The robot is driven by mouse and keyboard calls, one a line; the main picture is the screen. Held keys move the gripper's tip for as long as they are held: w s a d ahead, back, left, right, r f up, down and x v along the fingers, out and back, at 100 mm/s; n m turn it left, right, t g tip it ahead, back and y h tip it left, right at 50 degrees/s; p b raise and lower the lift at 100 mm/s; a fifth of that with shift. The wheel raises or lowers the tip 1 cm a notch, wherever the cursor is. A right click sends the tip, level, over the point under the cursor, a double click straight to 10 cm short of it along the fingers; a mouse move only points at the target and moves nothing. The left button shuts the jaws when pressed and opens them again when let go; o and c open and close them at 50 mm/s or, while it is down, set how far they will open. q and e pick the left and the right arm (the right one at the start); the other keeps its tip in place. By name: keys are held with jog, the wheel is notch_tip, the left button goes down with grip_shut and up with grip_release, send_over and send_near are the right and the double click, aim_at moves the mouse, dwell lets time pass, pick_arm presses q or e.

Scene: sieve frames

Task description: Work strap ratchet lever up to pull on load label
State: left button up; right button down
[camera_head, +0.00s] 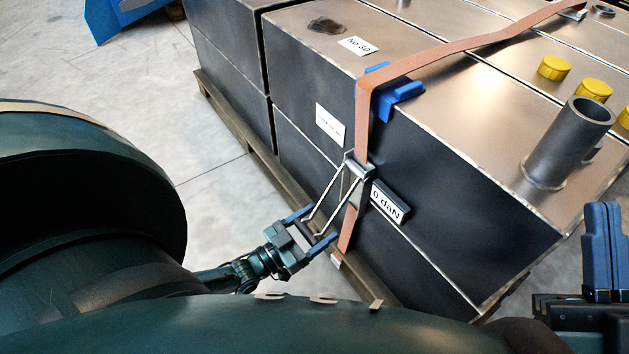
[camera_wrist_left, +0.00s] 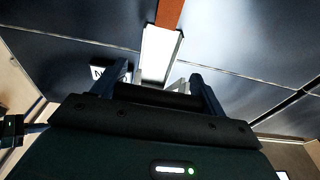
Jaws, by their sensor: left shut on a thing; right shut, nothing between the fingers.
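The orange strap (camera_head: 364,120) runs over the top of the dark metal boxes and down the near side face; it also shows in the left wrist view (camera_wrist_left: 169,13). The metal ratchet (camera_head: 356,172) sits on it low on that face. Its lever (camera_head: 325,197) slopes down and outward to the left. My left gripper (camera_head: 313,229) is shut on the lever's free end; the lever also shows in the left wrist view (camera_wrist_left: 158,52). The load label (camera_head: 387,203) beside the ratchet reads "0 daN". My right gripper (camera_head: 603,215) is shut and empty at the right edge, fingers upward.
A blue edge protector (camera_head: 397,92) sits under the strap at the top edge. Yellow caps (camera_head: 554,67) and an upright pipe (camera_head: 571,142) stand on the boxes. The boxes rest on a wooden pallet (camera_head: 233,124). Clear grey floor (camera_head: 140,80) lies to the left.

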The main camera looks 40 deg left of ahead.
pick_arm(q)
jog(key=o, duration=1.1)
jog(key=shift+w+r, duration=0.25)
jog(key=shift+r, duration=0.2)
jog(key=shift+c, duration=0.2)
jog(key=o, duration=0.3)
jog(key=shift+s+f, duration=0.1)
jog(key=shift+f, duration=0.1)
jog(key=shift+s, duration=0.1)
jog(key=p+v, duration=0.2)
jog(key=v, duration=1.1)
jog(key=shift+f, duration=0.1)
pick_arm(e)
notch_tip(320, 180, down, 2)
jog(key=m+h, duration=0.2)
jog(key=shift+s+a+f+m+g, duration=0.1)
jog(key=shift+f+m+g, duration=0.15)
jog(key=shift+m+g, duration=0.05)
pick_arm(q)
jog(key=shift+c, duration=0.3)
